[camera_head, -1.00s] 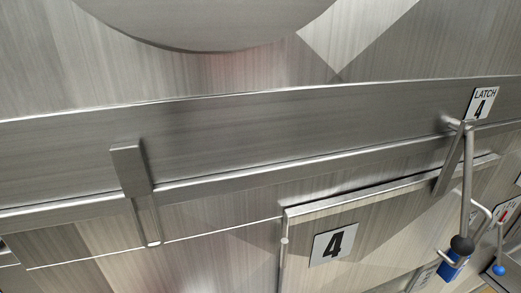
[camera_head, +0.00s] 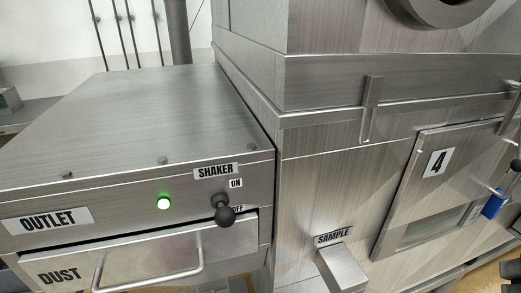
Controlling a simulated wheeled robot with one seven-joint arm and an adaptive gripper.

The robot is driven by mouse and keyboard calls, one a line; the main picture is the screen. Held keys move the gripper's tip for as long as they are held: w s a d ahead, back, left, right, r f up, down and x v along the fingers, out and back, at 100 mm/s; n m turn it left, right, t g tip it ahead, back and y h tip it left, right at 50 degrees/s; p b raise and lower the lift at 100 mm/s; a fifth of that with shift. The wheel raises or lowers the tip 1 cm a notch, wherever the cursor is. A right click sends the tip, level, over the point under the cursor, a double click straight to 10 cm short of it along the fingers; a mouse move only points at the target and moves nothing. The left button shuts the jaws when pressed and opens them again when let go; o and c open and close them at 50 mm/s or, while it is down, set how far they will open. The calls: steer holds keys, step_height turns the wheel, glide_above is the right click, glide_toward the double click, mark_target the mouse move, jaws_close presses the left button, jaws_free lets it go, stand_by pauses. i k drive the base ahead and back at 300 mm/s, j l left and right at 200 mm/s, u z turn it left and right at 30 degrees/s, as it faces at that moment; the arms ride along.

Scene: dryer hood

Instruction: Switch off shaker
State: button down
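The shaker switch (camera_head: 224,211) is a dark round-knobbed lever on the front of the steel outlet box in the head view. Its knob sits low and slightly right of its pivot, close to the OFF label (camera_head: 238,208) and partly beside it. The ON label (camera_head: 236,183) is above it, under the SHAKER sign (camera_head: 215,170). A green lamp (camera_head: 164,203) to the left of the lever is lit. My gripper is not in view.
Below the lever is the DUST drawer (camera_head: 60,277) with a protruding bar handle (camera_head: 150,280). A SAMPLE chute (camera_head: 343,268) juts out to the right. A large steel cabinet with door 4 (camera_head: 437,163) fills the right side.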

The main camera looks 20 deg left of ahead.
mark_target(225, 216)
steer(key=i+l+u, duration=0.15)
steer(key=u, duration=1.85)
steer(key=l+u, duration=0.25)
steer(key=l, duration=0.6)
steer(key=k, duration=0.05)
